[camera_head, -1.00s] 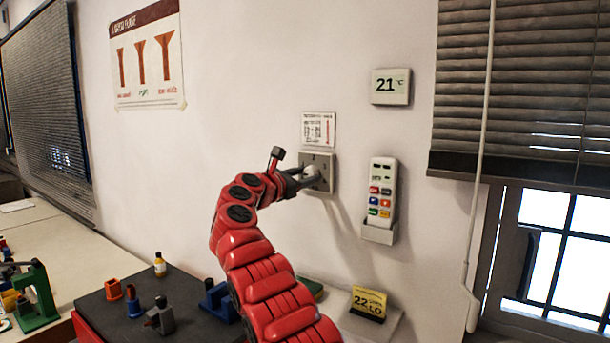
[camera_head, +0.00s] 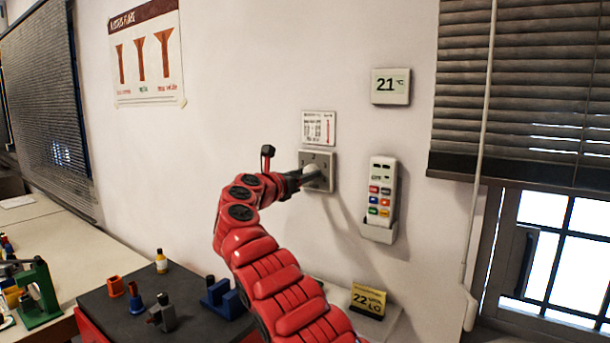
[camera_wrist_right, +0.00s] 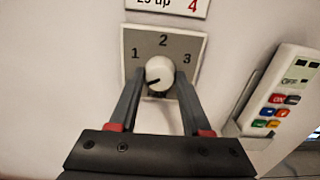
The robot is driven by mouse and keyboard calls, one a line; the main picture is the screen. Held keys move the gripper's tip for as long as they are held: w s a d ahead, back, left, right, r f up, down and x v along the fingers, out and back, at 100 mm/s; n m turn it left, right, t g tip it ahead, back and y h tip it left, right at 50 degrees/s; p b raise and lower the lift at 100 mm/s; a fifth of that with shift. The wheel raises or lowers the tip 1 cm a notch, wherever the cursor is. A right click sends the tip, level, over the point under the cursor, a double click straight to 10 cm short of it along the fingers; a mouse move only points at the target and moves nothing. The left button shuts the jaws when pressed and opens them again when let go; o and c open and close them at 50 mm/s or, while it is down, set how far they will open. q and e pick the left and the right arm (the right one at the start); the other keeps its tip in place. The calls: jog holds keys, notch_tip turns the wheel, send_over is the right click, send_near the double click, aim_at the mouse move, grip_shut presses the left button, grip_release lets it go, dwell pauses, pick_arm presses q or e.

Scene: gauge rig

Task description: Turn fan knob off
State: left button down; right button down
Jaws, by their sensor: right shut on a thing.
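The fan knob (camera_wrist_right: 159,70) is a round white dial on a square grey plate (camera_wrist_right: 133,38) marked 1, 2 and 3. Its dark pointer mark faces the lower left in the right wrist view, below the 1. In the head view the plate (camera_head: 328,160) is on the white wall, with the knob partly hidden by my gripper. My right gripper (camera_head: 303,178) reaches it from the left. Its two fingers (camera_wrist_right: 159,78) are on either side of the knob, shut on it. The plate's lower part is hidden between and behind the fingers. My left gripper is not in view.
A printed card (camera_head: 319,128) is above the plate. A remote in a wall holder (camera_head: 380,232) hangs to the right, and a thermostat (camera_head: 390,87) is higher up. Below are a dark bench top (camera_head: 190,300) with small parts and a yellow sign (camera_head: 368,301).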

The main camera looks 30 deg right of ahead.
jog(key=shift+f, duration=0.2)
jog(key=shift+c, duration=1.8)
grip_release()
jog(key=shift+r, duration=0.1)
jog(key=b+v, duration=0.3)
jog(key=v, duration=1.4)
jog(key=shift+a+b, duration=0.2)
jog(key=shift+b, duration=0.1)
